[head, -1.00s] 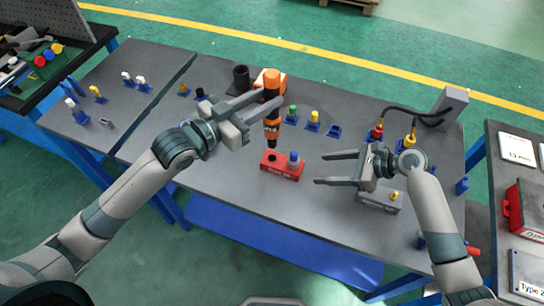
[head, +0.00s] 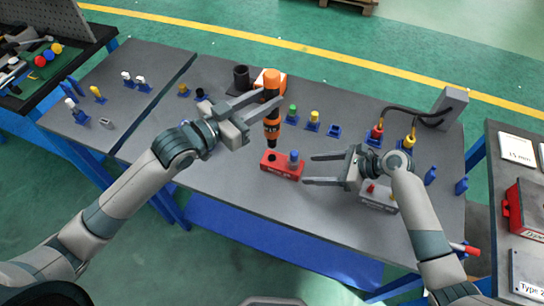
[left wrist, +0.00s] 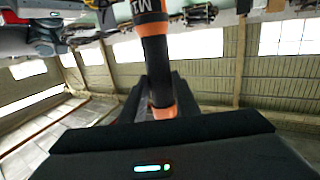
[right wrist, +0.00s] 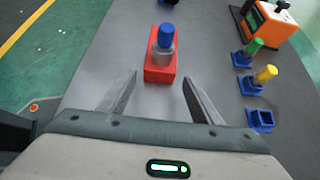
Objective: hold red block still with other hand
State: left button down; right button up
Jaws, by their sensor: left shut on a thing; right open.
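The red block (head: 281,165) lies on the grey table in the head view, with a blue-topped piece (head: 294,158) standing in its right end and a dark hole at its left. My left gripper (head: 262,101) is shut on an orange and black screwdriver (head: 272,118), held upright with its tip close to the block's back left. It also shows in the left wrist view (left wrist: 157,60). My right gripper (head: 310,170) is open and empty, right of the block, fingers pointing at it. In the right wrist view the red block (right wrist: 160,68) sits ahead, between the fingertip lines, apart from them.
Green (head: 292,114) and yellow (head: 313,119) capped pieces in blue holders and an empty blue holder (head: 334,131) stand behind. A grey block (head: 378,200) lies under my right arm. A cabled grey stand (head: 449,105) is at the back right. The table before the block is clear.

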aim_at(302, 175)
jog(key=shift+x, duration=2.55)
jog(key=shift+c, duration=0.6)
jog(key=c, duration=1)
